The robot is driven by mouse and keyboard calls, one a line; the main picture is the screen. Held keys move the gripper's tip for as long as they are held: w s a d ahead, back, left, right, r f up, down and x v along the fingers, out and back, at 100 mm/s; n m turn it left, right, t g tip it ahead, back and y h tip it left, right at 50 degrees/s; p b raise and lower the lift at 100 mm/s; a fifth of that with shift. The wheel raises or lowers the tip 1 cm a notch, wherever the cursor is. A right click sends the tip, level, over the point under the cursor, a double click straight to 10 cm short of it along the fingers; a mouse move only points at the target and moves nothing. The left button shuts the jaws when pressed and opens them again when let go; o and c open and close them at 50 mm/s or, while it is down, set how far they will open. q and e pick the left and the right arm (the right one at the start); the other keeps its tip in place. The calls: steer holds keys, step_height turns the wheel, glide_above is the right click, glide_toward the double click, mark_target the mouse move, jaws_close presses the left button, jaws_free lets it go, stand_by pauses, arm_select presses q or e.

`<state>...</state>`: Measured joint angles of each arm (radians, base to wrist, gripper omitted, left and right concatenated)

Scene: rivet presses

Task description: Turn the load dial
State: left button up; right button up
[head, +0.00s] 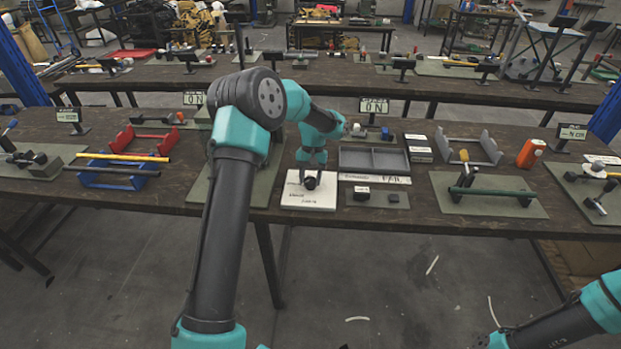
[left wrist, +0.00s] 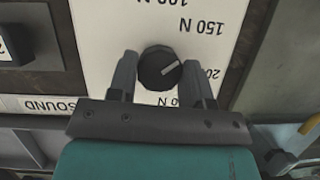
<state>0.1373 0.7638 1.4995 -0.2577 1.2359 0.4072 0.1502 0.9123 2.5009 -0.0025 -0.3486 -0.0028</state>
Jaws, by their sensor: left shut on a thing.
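The load dial (left wrist: 160,68) is a round black knob with a white pointer line, set on a white plate (left wrist: 110,20) printed with force marks. In the left wrist view the line points right and slightly up, between the 150 N mark and a partly hidden mark starting with 20. My left gripper (left wrist: 155,70) has one finger on each side of the knob and is shut on it. In the head view the dial (head: 311,183) sits on its white plate (head: 296,201) at the table's front edge, with my left gripper (head: 311,172) coming down over it. My right gripper is out of view.
Right of the plate are a grey tray (head: 372,148) and a small mat (head: 375,205) with dark blocks. A green mat (head: 480,206) with a press-like tool lies farther right. A blue rack (head: 110,180) with rods stands on the left.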

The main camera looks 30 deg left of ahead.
arm_select(q)
steer(key=o, duration=0.9)
steer(key=shift+w+r, duration=0.1)
steer(key=shift+r, duration=0.05)
steer(key=v, duration=1.7)
steer(key=shift+r, duration=0.15)
